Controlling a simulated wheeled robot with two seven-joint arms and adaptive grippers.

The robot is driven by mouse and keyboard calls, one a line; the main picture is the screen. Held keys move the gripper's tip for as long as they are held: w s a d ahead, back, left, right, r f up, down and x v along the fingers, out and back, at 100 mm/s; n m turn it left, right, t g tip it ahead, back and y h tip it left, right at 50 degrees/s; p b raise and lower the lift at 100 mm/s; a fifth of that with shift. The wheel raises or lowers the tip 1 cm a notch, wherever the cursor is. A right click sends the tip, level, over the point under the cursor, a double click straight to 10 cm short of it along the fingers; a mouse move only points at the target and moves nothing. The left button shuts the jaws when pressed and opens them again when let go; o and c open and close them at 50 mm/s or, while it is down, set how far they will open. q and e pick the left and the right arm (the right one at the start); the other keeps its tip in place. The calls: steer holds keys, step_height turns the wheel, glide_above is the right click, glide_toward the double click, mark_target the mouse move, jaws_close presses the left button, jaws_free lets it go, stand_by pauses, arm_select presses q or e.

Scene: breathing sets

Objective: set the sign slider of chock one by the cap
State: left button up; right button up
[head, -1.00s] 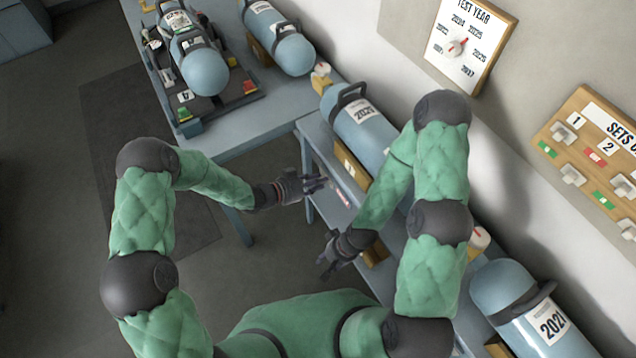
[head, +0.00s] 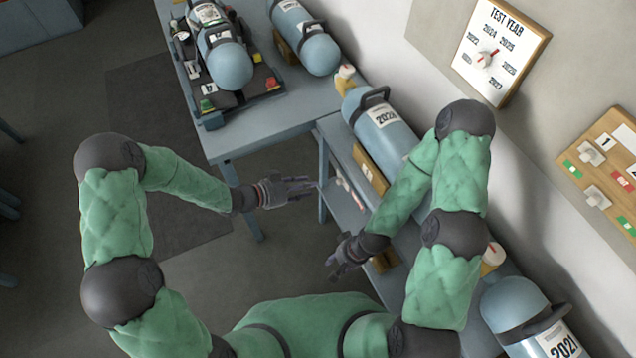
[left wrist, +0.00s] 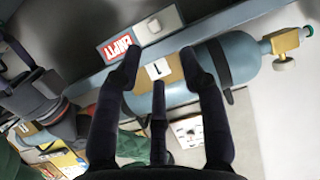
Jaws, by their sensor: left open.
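Chock one (left wrist: 158,70), a yellow wooden block marked "1", shows between my fingers in the left wrist view; it lies under a blue cylinder (left wrist: 238,62). The chock also shows in the head view (head: 369,170).
The shelf bench (head: 335,140) runs along the wall. A table (head: 250,145) at the back holds a tray with a cylinder. Another cylinder (head: 525,310) is at lower right. Wall boards (head: 500,50) hang at right. Floor left of the shelf is clear.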

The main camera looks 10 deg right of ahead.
arm_select(q)
steer(key=shift+v, duration=1)
steer(key=s+a+f+n+y, duration=0.7)
steer(key=s+f+n, duration=0.2)
steer(key=f+n, duration=0.35)
steer(key=s+a+f+n+g+y, duration=0.1)
steer(key=s+n+g, duration=0.1)
steer(key=s, duration=0.3)
steer(key=s+a+f+n+g, duration=0.2)
steer(key=s, duration=0.3)
steer(key=shift+y, duration=0.4)
steer(key=shift+f, duration=0.1)
